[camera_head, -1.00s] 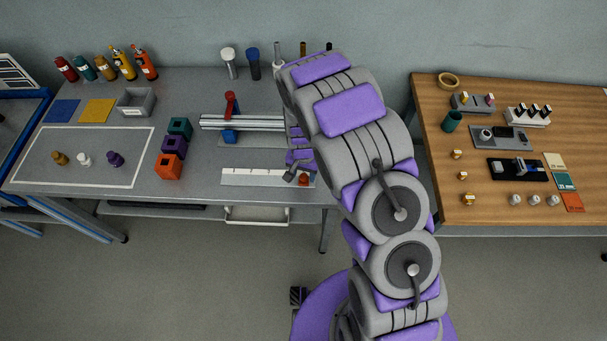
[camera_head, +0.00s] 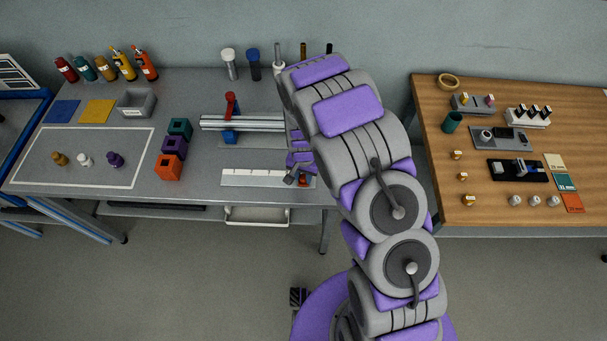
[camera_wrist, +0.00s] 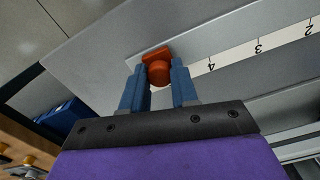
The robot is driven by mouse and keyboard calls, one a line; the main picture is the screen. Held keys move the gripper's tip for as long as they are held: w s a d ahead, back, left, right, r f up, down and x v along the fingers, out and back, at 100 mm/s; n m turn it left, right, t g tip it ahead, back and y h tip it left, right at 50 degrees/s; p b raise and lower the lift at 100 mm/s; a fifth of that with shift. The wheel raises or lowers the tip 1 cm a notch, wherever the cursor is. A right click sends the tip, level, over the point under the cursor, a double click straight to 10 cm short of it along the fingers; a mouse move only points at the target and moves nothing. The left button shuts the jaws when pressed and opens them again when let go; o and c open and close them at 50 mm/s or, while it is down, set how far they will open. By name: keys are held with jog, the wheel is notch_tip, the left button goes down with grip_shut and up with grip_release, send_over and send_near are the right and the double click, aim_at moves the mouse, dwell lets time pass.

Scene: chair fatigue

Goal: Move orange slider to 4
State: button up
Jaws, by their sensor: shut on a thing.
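The orange slider (camera_wrist: 158,68) sits on its pale track, with a rounded knob on a square base. My gripper (camera_wrist: 159,80) has its two blue fingers on either side of the knob, shut on it. In the wrist view the white scale (camera_wrist: 235,57) shows marks 4, 3 and 2, and the slider is to the left of the 4, near that end of the track. In the head view the slider (camera_head: 303,182) is mostly hidden by my gripper (camera_head: 293,179), at the right end of the pale scale strip.
A rail with a blue block (camera_head: 230,137) and a red handle (camera_head: 231,105) stands behind the scale. Teal, purple and orange boxes (camera_head: 168,168) stand to its left. A wooden table (camera_head: 480,208) is on the right.

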aim_at(284, 175)
grip_shut()
jog(key=a+p, duration=0.1)
jog(key=a, duration=0.5)
jog(key=shift+w+a, duration=0.15)
jog(key=o, duration=0.9)
grip_release()
jog(key=shift+d, duration=0.25)
jog(key=shift+c, duration=0.2)
jog(key=shift+o, duration=0.7)
jog(key=shift+a, duration=0.1)
notch_tip(284, 175, up, 17)
jog(key=p, duration=0.2)
jog(key=shift+r, duration=0.15)
